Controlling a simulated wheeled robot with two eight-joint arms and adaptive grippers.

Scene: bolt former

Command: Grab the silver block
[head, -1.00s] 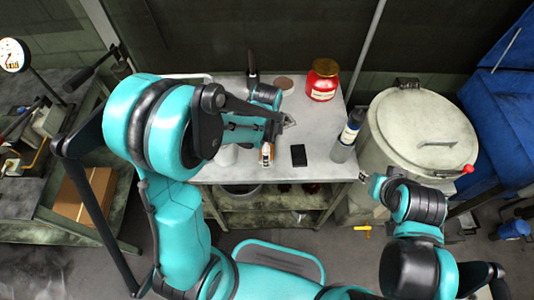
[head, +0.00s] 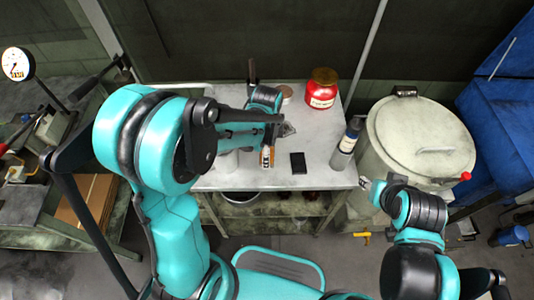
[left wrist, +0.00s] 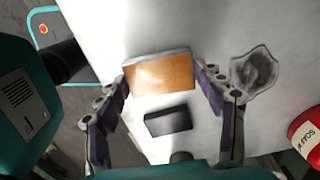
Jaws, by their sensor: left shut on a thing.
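A block (left wrist: 160,76) with a silvery edge and an orange-brown face lies between the two fingers of my left gripper (left wrist: 162,82) in the left wrist view. The fingers are shut on its two ends. In the head view my left gripper (head: 270,145) is over the middle of the table, and the arm hides part of it. A grey irregular lump (left wrist: 255,72) is just beyond one finger. A dark flat block (left wrist: 168,120) lies beside the held block, apart from it. My right gripper (head: 366,184) is off the table's right side; its fingers are too small to judge.
A red jar (head: 322,90) stands at the back right of the grey table (head: 325,150). A bottle (head: 346,146) stands at the right edge. A large lidded drum (head: 420,140) is right of the table. The front right tabletop is mostly clear.

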